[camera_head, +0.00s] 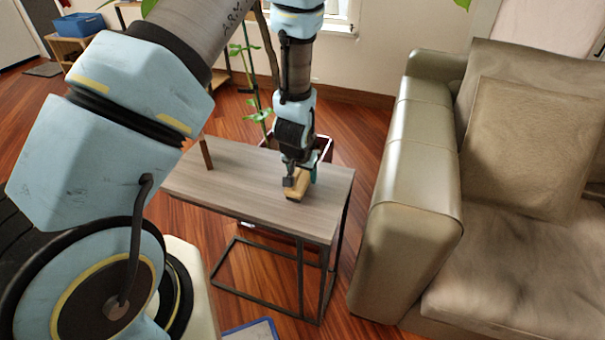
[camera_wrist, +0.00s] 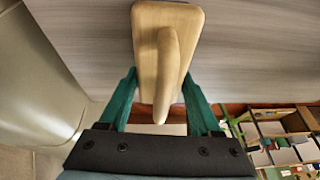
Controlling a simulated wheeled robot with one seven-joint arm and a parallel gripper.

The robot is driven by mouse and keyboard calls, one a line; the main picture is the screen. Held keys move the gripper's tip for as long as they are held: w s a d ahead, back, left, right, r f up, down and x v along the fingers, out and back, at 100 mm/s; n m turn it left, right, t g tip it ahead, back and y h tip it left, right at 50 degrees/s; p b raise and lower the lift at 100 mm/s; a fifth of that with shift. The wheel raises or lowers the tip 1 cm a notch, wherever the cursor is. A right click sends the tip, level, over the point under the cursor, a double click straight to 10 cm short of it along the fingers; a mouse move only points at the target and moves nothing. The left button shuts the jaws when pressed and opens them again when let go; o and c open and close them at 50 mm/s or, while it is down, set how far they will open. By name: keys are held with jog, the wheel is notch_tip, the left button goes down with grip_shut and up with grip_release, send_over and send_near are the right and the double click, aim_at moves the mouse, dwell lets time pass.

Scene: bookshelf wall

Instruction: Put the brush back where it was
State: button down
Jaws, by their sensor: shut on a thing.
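The brush is a pale wooden block with a raised handle along its top. It shows in the head view (camera_head: 298,187) on or just above the small grey wood table (camera_head: 235,180), towards its right end. In the wrist view the brush (camera_wrist: 165,50) fills the upper middle. My gripper (camera_head: 300,178) points down at the table. In the wrist view, my gripper's green fingers (camera_wrist: 158,98) are on either side of the brush and shut on it. The brush's underside is hidden, so I cannot tell whether it touches the tabletop.
A beige sofa (camera_head: 430,180) stands close to the table's right. A plant (camera_head: 255,95) stands behind the table. A blue bin (camera_head: 80,25) sits on a low wooden shelf at the far left. The visible tabletop left of the brush is mostly clear.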

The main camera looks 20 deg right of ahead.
jog(key=shift+f, duration=0.25)
jog(key=shift+c, duration=0.4)
grip_release()
jog(key=shift+s+r, duration=0.1)
jog(key=shift+r, duration=0.4)
jog(key=b+v, duration=0.1)
jog(key=v, duration=1)
jog(key=shift+a+r, duration=0.1)
jog(key=a+r+n+g+y, duration=0.1)
jog(key=a+r+n, duration=0.2)
jog(key=a, duration=1.1)
jog(key=s+a+r+n+g+y, duration=0.1)
jog(key=a+r+n, duration=0.3)
jog(key=a+r, duration=0.5)
jog(key=a, duration=0.5)
jog(key=shift+s+a+n, duration=0.25)
jog(key=shift+a+n, duration=0.05)
jog(key=shift+a, duration=0.1)
